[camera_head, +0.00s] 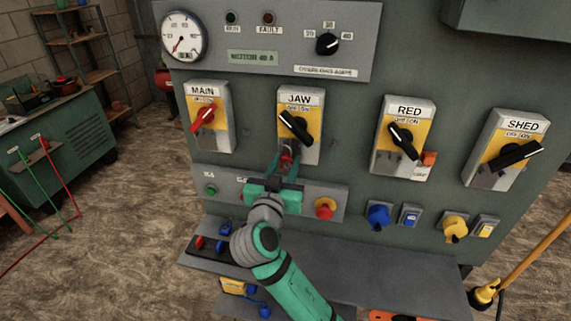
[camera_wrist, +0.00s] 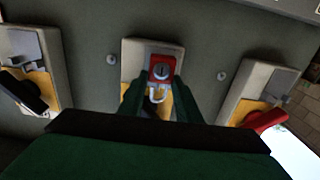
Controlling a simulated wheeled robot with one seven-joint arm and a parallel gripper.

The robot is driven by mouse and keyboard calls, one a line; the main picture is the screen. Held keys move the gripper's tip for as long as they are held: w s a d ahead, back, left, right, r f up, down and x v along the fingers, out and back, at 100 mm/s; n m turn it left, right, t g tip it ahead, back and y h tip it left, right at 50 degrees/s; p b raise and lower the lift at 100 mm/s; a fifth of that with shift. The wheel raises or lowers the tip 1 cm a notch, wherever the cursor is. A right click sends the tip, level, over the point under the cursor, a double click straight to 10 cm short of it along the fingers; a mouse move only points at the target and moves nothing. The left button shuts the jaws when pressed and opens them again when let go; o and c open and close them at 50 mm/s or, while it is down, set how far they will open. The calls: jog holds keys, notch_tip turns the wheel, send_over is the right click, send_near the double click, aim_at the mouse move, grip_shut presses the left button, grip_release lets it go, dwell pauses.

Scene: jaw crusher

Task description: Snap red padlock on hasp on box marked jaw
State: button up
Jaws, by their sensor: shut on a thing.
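The box marked JAW (camera_head: 314,125) is on the grey-green panel, with a yellow face and a black handle (camera_head: 296,126) tilted diagonally. My gripper (camera_head: 286,162) is in front of its lower part, shut on the red padlock (camera_head: 287,157). In the wrist view the red padlock (camera_wrist: 162,69) sits between the fingertips of my gripper (camera_wrist: 157,90), its pale shackle (camera_wrist: 157,96) against the JAW box (camera_wrist: 132,53). That view is upside down relative to the head view. My fingers and the padlock mostly hide the hasp; I cannot tell whether the shackle is through it.
The MAIN box (camera_head: 222,120) with a red handle is left, the RED box (camera_head: 416,120) and SHED box (camera_head: 510,150) right. A button strip (camera_head: 335,195) and a shelf (camera_head: 370,255) lie below.

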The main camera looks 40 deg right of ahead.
jog(key=shift+x, duration=0.85)
dwell(0.7)
jog(key=o, duration=1.2)
jog(key=v, duration=1)
jog(key=shift+s+a, duration=0.25)
jog(key=shift+s, duration=0.1)
